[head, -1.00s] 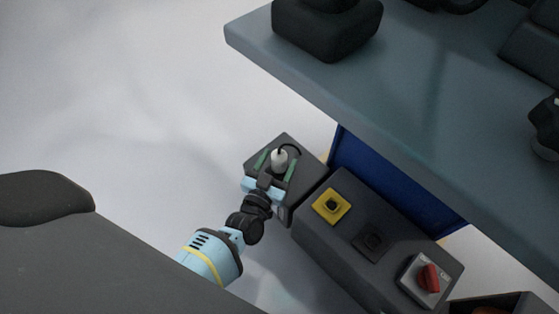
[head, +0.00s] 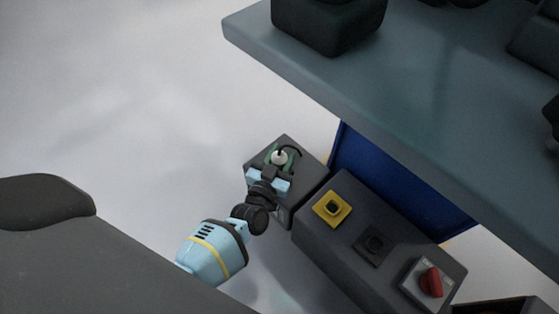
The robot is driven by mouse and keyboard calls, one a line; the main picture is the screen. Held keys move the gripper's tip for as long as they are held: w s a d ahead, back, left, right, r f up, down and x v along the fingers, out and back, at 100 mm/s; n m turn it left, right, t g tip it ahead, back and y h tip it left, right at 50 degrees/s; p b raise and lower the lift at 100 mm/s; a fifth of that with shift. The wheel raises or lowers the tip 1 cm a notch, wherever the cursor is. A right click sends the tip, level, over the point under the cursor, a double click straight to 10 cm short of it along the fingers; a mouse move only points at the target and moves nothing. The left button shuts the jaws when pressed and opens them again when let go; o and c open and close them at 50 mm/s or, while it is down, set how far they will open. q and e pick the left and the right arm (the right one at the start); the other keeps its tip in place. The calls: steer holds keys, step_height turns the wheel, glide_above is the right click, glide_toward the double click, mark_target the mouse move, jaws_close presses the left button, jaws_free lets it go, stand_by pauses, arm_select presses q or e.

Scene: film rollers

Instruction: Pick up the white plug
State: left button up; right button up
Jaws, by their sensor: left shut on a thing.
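The white plug (head: 279,157) stands at the top of a dark grey box (head: 311,173), with a short dark cable curving from it. My left gripper (head: 279,160) reaches in from the lower left. Its green-lined fingers are shut on the white plug, one on each side. The lower part of the plug is hidden by the gripper. I cannot tell whether the plug is clear of the box. My right gripper is not in the picture.
Beside the box is a dark grey panel (head: 320,248) with a yellow square socket (head: 332,208), a black socket (head: 374,244) and a red rotary switch (head: 431,283). A grey-blue table (head: 420,110) overhangs at the upper right. Open pale floor lies left.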

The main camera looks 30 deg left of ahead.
arm_select(q)
steer(key=shift+r, duration=0.15)
